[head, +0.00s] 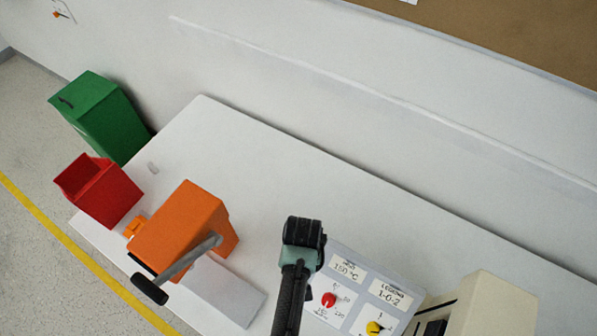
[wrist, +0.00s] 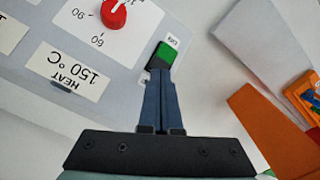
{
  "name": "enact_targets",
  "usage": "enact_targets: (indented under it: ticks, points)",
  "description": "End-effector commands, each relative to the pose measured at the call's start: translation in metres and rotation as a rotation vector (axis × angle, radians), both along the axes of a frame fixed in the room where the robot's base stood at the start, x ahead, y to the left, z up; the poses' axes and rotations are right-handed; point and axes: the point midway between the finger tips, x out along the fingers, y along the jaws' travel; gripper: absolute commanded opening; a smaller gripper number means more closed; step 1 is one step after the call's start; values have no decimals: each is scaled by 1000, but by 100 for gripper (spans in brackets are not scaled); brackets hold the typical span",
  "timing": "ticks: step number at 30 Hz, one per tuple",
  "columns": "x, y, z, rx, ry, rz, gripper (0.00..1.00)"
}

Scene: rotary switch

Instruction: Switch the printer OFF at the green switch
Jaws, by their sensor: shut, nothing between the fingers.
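The green switch (wrist: 163,55) shows in the wrist view at the edge of a pale grey control panel (wrist: 128,78), beside a small white label whose text I cannot read surely. My gripper (wrist: 160,77) is shut and empty, with its fingertips right at the near end of the green switch. I cannot tell whether they touch it. The fingertips hide part of the switch, and its tilt is not clear. In the head view my arm stands over the left edge of the panel (head: 352,290), and the green switch is hidden there. I cannot tell which object is the printer.
The panel carries a red knob (head: 328,299), a yellow knob (head: 375,328) and text labels. An off-white machine (head: 495,308) stands right of it. An orange machine with a lever (head: 180,228), a red bin (head: 98,190) and a green bin (head: 103,118) are left. The table's back is clear.

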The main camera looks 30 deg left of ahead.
Motion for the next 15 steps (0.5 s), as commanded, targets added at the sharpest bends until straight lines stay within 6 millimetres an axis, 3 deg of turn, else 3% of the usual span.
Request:
enact_targets:
  ticks: [15]
  points:
    - [1, 0, 46, 1, -3, 0, 0]
